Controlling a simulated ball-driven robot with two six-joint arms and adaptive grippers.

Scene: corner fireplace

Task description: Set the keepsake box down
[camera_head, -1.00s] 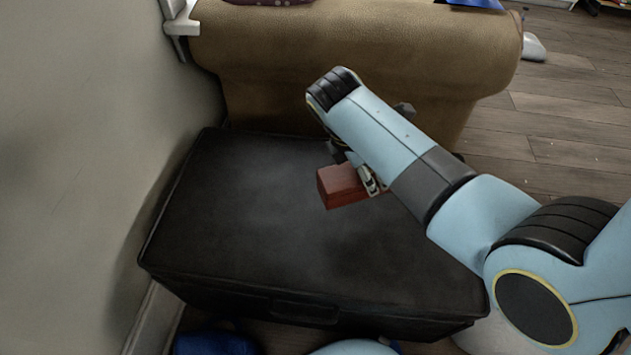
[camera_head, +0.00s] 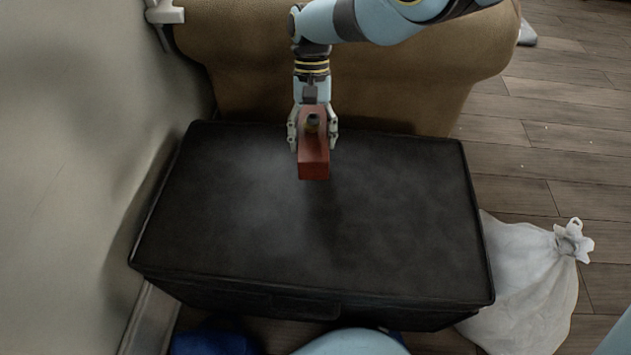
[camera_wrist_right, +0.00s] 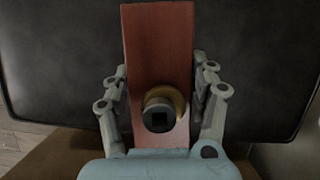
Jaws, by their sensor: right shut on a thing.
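The keepsake box (camera_head: 313,166) is a small reddish-brown block. My right gripper (camera_head: 313,140) is shut on it, with one finger on each long side. The box appears to be held above the black case (camera_head: 400,240), over its far middle part; the exact gap cannot be told. In the right wrist view the box (camera_wrist_right: 160,60) runs lengthwise between the two fingers (camera_wrist_right: 162,100), with the dark case top (camera_wrist_right: 60,60) behind it. My left gripper does not show.
The case has a broad, bare flat top. A tan upholstered seat (camera_head: 410,95) stands behind it, and a pale wall (camera_head: 70,150) is on the left. A white tied bag (camera_head: 525,280) sits on the wooden floor (camera_head: 540,130) at the right.

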